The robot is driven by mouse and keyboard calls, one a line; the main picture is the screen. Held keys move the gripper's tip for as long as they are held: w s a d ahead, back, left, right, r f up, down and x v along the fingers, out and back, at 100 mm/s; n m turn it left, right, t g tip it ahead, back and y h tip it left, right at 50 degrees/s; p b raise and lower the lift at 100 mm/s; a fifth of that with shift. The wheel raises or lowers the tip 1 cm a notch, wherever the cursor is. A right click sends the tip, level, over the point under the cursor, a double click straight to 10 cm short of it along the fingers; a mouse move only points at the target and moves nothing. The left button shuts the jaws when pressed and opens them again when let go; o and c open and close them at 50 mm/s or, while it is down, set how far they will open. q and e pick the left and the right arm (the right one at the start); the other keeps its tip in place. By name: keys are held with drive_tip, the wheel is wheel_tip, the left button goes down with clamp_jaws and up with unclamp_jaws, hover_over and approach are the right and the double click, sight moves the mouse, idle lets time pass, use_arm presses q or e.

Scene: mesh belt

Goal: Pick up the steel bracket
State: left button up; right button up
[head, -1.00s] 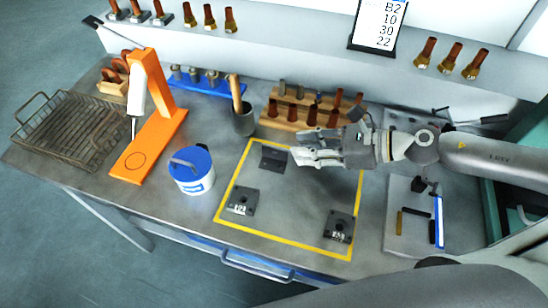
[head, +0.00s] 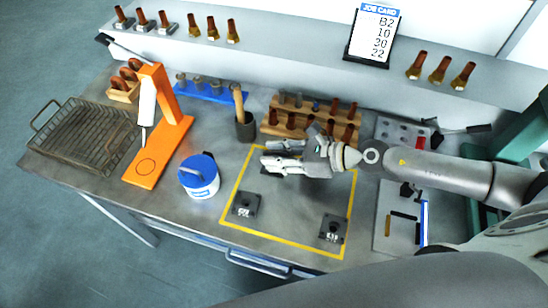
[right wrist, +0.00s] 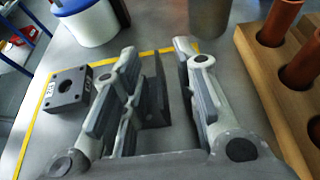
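The steel bracket (right wrist: 156,95) is a dark grey angle piece inside the yellow outline on the bench. In the right wrist view its upright plate stands between the two fingers of my right gripper (right wrist: 158,55), nearer the left finger. I cannot tell whether that finger touches it. A gap shows between the plate and the right finger, so the gripper is open. In the head view my right gripper (head: 268,158) is low over the back of the yellow outline and hides most of the bracket. My left gripper is not in view.
Two dark square blocks (head: 245,204) (head: 333,228) lie at the front of the outline. A white tub with a blue lid (head: 199,177) stands left. An orange stand (head: 160,140) and wire basket (head: 85,138) are farther left.

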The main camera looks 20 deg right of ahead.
drive_tip(key=shift+w+a+f, duration=0.15)
drive_tip(key=shift+a, duration=0.1)
clamp_jaws()
drive_tip(key=shift+w, duration=0.1)
idle(0.3)
